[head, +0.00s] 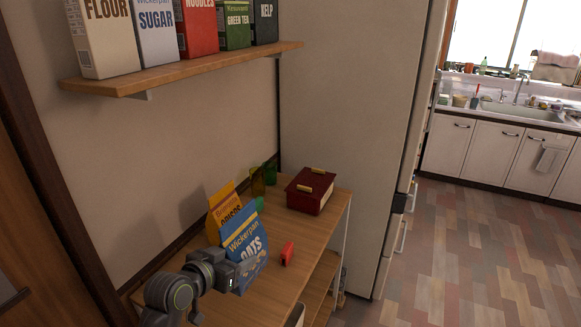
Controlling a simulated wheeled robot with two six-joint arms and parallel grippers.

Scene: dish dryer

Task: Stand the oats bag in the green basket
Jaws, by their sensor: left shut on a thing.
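The blue oats bag (238,229) is in the head view, above the wooden table at the lower middle. It is roughly upright and tilted. My left gripper (243,277) is shut on its lower part and hides some of it. I cannot tell whether the bag's bottom touches the table. A green basket is not clearly visible; only a small green patch (260,203) shows behind the bag's right edge. My right gripper is not in view.
An orange crisps bag (219,207) stands behind the oats bag. A dark red box (310,190), green glassware (270,172) and a small red object (287,253) are on the table (325,228). A wall shelf (165,77) with several packages hangs above.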

